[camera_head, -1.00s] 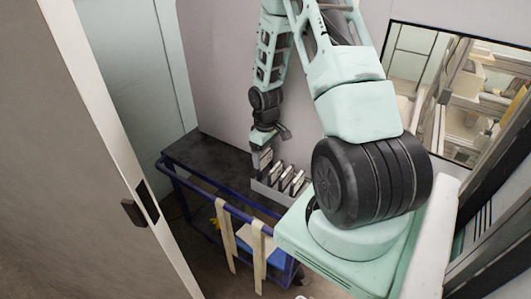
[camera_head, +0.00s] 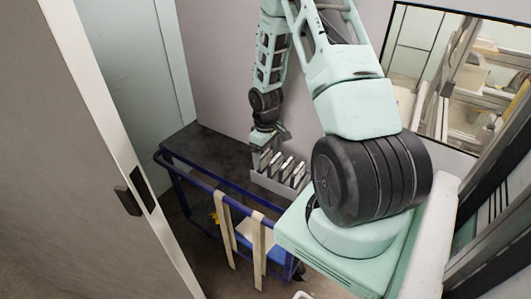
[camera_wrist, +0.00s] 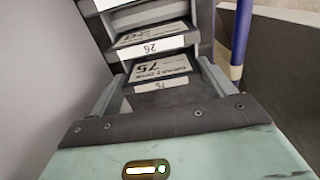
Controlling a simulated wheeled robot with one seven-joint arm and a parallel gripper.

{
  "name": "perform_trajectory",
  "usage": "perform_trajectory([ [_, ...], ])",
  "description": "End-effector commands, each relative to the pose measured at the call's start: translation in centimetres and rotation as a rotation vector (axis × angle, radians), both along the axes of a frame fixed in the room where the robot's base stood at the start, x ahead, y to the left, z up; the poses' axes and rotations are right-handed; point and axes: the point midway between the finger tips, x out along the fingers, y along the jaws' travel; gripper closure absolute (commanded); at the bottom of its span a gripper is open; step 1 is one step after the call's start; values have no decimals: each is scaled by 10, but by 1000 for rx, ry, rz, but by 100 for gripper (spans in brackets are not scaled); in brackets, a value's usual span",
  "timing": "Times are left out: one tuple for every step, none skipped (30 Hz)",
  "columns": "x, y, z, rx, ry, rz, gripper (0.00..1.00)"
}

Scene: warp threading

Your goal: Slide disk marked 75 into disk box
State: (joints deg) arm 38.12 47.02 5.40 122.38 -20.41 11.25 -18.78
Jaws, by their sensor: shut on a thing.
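In the head view my gripper (camera_head: 266,149) points down at the left end of the grey disk box (camera_head: 262,181). In the wrist view the disk lines up with the row in the box (camera_wrist: 206,20), close beside a disk labelled 26 (camera_wrist: 150,38). How deep disk 75 sits in its slot is hidden.
Several other disks (camera_head: 287,168) stand in the box to the right. The table is clear to the left.

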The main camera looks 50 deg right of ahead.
Motion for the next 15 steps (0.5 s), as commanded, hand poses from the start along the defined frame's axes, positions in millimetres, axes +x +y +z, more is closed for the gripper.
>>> perform_trajectory([
  [0, 0, -1, 0, 0, 0, 42],
  [0, 0, -1, 0, 0, 0, 42],
  [0, 0, -1, 0, 0, 0, 42],
  [0, 0, -1, 0, 0, 0, 42],
  [0, 0, -1, 0, 0, 0, 42],
  [0, 0, -1, 0, 0, 0, 42],
  [0, 0, -2, 1, 0, 0, 42],
  [0, 0, -2, 1, 0, 0, 42],
  [0, 0, -2, 1, 0, 0, 42],
  [0, 0, -2, 1, 0, 0, 42],
  [0, 0, -2, 1, 0, 0, 42],
  [0, 0, -2, 1, 0, 0, 42],
  [0, 0, -2, 1, 0, 0, 42],
  [0, 0, -2, 1, 1, 0, 16],
  [0, 0, -2, 1, 0, 0, 5],
])
